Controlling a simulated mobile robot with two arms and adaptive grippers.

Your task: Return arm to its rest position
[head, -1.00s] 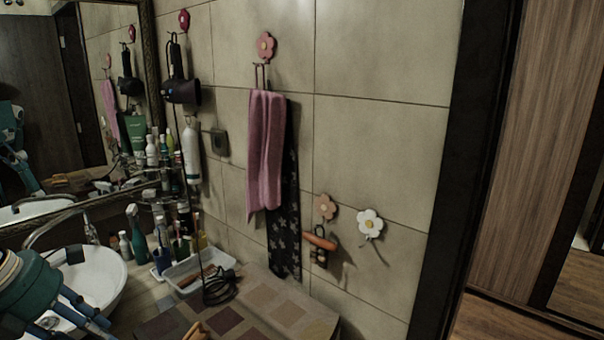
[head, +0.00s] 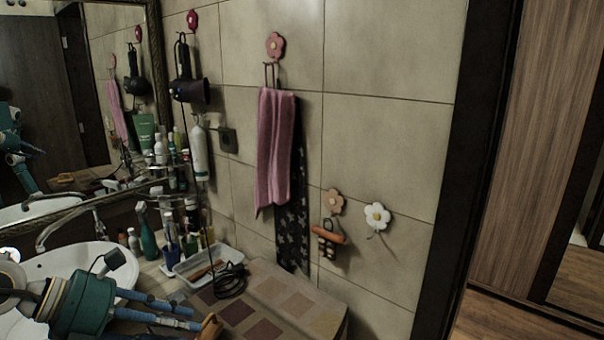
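My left arm comes in from the lower left. Its teal gripper (head: 196,318) reaches right over the basin's edge, with blue finger links pointing toward a brown wooden-looking object (head: 211,326) at the bottom of the picture. The finger links are seen from the side, so I cannot tell whether they are open or shut. I cannot tell whether the tips touch the brown object. My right gripper is not in view.
The white basin (head: 65,263) and its tap (head: 62,226) are under and behind my arm. Bottles, a white tray (head: 225,257) and a coiled black cable (head: 231,281) stand near a checkered surface (head: 290,308). A pink towel (head: 273,150) hangs on the tiled wall. Open floor shows at right.

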